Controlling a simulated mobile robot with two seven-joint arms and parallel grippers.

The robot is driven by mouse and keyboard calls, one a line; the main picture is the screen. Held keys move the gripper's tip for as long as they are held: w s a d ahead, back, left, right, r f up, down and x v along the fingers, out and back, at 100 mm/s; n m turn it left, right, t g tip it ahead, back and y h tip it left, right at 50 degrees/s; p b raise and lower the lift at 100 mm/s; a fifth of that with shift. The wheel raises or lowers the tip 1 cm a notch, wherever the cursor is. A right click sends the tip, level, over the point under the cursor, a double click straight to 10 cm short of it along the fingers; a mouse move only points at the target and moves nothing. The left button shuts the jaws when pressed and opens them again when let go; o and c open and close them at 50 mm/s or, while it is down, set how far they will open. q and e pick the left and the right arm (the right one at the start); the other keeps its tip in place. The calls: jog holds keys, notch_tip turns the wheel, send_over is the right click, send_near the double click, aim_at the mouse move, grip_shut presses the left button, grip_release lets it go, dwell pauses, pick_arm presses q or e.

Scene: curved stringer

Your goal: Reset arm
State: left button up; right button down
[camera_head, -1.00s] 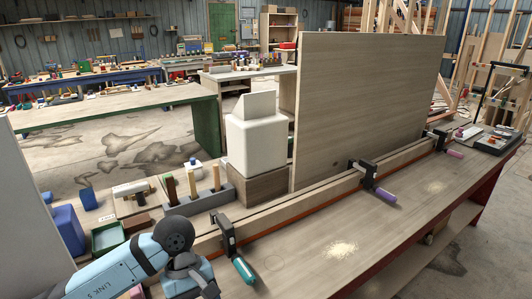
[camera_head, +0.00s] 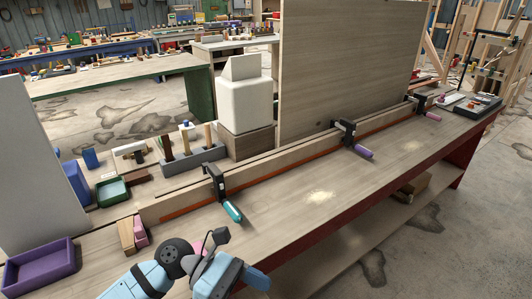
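One of my arms (camera_head: 150,278), light blue with dark joints, comes in at the bottom edge, left of centre. It is bent over the bench's (camera_head: 300,214) near edge. No gripper fingers can be made out on it, and my other arm is out of view. A long wooden strip (camera_head: 272,163) with an orange-brown lower edge lies along the bench. Three dark clamps sit along it: a teal-handled one (camera_head: 216,183), a purple-handled one (camera_head: 348,132) and a far one (camera_head: 420,103).
A tall wooden panel (camera_head: 345,70) and a white block (camera_head: 240,100) stand behind the strip. A tool holder (camera_head: 194,160), a green tray (camera_head: 112,192) and a purple tray (camera_head: 40,270) are at left. The bench's front middle is clear.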

pick_arm(q)
jog(key=w+a+f+m+t+y, duration=0.1)
jog(key=w+a+f+m+t, duration=0.15)
jog(key=m+t, duration=0.7)
jog(key=w+a+f+m+t+y, duration=0.1)
jog(key=a+m+t, duration=0.35)
jog(key=m, duration=0.85)
jog(key=w+a+f+m+t+y, duration=0.1)
jog(key=w+f+m+t, duration=0.1)
jog(key=m+t, duration=0.8)
jog(key=s+a+f+n+g+y, duration=0.4)
jog(key=s+f+n, duration=0.25)
jog(key=f, duration=0.35)
jog(key=s+a+f+n+g+y, duration=0.35)
jog(key=s+f+n+y, duration=0.2)
jog(key=f+n, duration=0.3)
notch_tip(320, 180, up, 11)
jog(key=a+p, duration=0.1)
jog(key=p, duration=1.1)
jog(key=shift+s+a+h+p, duration=0.25)
jog(key=shift+s+h+p, duration=0.05)
jog(key=shift+h+p, duration=0.15)
pick_arm(e)
notch_tip(320, 180, up, 11)
jog(key=s, duration=0.1)
jog(key=shift+d, duration=0.45)
pick_arm(q)
jog(key=shift+m+t, duration=0.25)
pick_arm(e)
jog(key=shift+r, duration=0.25)
